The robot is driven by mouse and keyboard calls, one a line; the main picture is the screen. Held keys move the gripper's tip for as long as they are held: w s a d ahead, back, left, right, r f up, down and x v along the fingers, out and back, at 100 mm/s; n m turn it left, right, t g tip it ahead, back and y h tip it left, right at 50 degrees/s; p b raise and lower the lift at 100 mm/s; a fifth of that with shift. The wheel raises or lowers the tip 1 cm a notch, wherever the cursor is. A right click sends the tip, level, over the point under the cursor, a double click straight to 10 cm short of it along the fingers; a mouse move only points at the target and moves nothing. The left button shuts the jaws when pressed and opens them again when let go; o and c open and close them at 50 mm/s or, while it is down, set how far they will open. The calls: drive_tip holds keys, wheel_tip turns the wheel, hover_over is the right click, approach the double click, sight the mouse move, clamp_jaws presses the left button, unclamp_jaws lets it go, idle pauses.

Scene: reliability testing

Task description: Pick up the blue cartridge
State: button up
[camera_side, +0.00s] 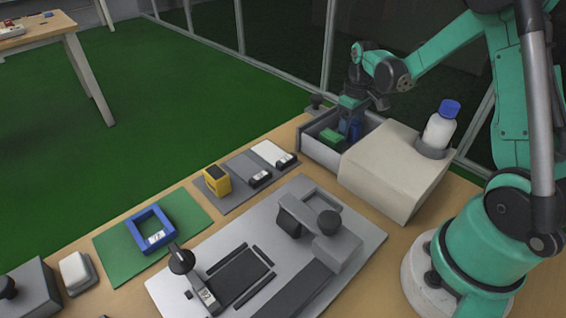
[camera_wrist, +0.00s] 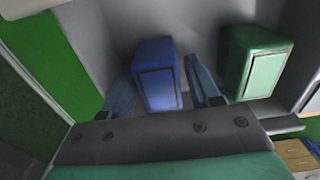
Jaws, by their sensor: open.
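The blue cartridge (camera_wrist: 157,75) stands in the open grey drawer (camera_side: 306,143). In the wrist view it lies between my gripper's two fingers (camera_wrist: 163,98), with the left finger close beside it and a small gap toward the right finger. In the side view my gripper (camera_side: 349,122) reaches down into the drawer, and the blue cartridge (camera_side: 356,128) is partly hidden behind it. My gripper is open. A green cartridge (camera_wrist: 262,62) stands to the right of the fingers in the wrist view, and it also shows in the drawer in the side view (camera_side: 332,138).
The drawer's walls are close around the gripper. A beige housing (camera_side: 395,170) carries a white bottle with a blue cap (camera_side: 440,128). A yellow block (camera_side: 217,180), a blue frame (camera_side: 150,230) and a grey fixture plate (camera_side: 350,255) lie on the table.

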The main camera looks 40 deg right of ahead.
clamp_jaws()
drive_tip(key=shift+r, duration=0.15)
